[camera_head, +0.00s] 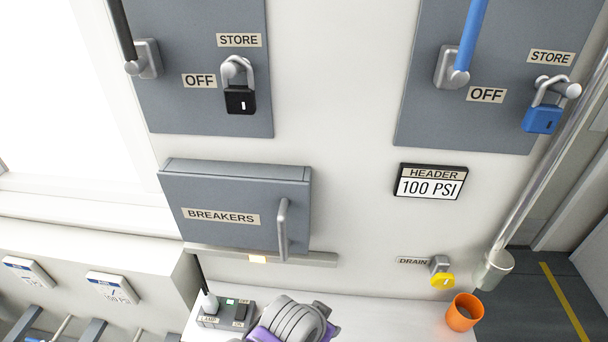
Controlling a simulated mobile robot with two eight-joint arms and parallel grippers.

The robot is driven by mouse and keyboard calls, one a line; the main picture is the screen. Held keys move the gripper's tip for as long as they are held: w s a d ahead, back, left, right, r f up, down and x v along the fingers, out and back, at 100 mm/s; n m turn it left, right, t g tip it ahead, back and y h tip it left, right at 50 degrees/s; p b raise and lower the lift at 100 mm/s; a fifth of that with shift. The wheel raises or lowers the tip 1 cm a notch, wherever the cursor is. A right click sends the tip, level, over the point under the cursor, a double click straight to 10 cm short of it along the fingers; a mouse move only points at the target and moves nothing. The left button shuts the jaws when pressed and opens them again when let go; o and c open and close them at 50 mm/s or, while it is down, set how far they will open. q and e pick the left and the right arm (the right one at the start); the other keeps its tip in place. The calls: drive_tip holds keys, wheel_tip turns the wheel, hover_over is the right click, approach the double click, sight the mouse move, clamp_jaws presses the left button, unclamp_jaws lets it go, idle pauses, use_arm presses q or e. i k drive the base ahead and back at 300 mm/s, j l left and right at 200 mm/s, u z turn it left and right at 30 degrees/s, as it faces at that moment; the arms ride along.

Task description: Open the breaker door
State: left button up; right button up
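The breaker door (205,199) is the grey front of a wall box labelled BREAKERS. It appears closed. A light grey vertical bar handle (283,230) is on its right side. A grey and purple rounded part, likely of my own arm, shows at the bottom edge, below and apart from the box. No gripper fingers show in the head view, so neither gripper can be seen.
A ledge (320,258) runs just under the box. Below are a lamp switch box (226,314) and an orange cup (464,312) on a white counter (405,322). A yellow drain knob (442,281) sits at right. Panels with black (240,100) and blue (542,119) padlocks hang above.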

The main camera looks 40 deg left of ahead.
sight(267, 215)
drive_tip(key=u, duration=2.15)
drive_tip(key=l, duration=0.1)
